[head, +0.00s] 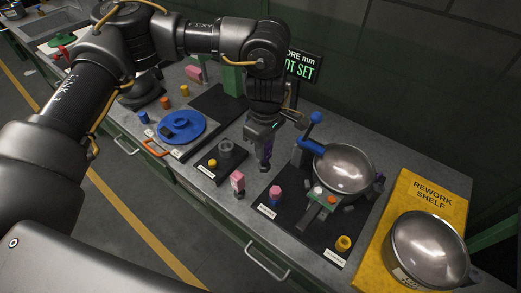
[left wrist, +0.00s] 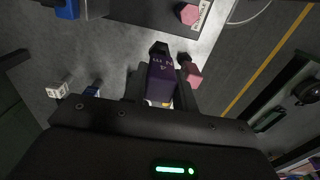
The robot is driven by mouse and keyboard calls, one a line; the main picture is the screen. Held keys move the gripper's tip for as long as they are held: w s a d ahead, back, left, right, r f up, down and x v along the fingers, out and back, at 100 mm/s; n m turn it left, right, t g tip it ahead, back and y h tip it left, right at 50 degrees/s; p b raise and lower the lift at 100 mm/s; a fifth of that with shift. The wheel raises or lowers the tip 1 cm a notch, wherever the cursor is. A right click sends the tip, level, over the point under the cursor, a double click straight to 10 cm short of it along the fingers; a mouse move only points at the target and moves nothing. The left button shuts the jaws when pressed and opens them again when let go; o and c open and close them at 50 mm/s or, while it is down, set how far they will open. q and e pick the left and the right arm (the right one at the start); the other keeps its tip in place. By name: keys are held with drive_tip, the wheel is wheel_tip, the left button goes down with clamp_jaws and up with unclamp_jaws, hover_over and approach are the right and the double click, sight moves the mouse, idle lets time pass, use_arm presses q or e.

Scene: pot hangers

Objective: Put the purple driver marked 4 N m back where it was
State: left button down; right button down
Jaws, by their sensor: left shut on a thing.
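My left gripper (head: 264,165) points down above the bench and is shut on the purple driver (head: 268,149). The driver shows only as a narrow dark purple strip between the fingers in the head view. In the left wrist view the purple driver (left wrist: 160,84) is large between the fingers, with small white print that looks like a 4 on its face. A pink block-like driver (head: 237,182) stands on the bench just left of and nearer than the gripper. My right gripper is not in view.
A dark mat (head: 255,206) with a pink-topped piece (head: 275,192) and a clamp fixture lies to the right. A yellow rework shelf (head: 402,195) holds another pot. A blue turntable (head: 190,124) is at left.

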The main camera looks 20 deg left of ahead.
use_arm(q)
drive_tip(key=w+a+f+p, duration=0.2)
drive_tip(key=w+f, duration=0.2)
drive_tip(key=f, duration=0.5)
drive_tip(key=shift+w+a, duration=0.2)
drive_tip(key=shift+w, duration=0.15)
drive_tip(key=shift+f, duration=0.15)
drive_tip(key=c, duration=1.6)
unclamp_jaws()
drive_tip(key=shift+f, duration=0.1)
drive_tip(key=o, duration=0.5)
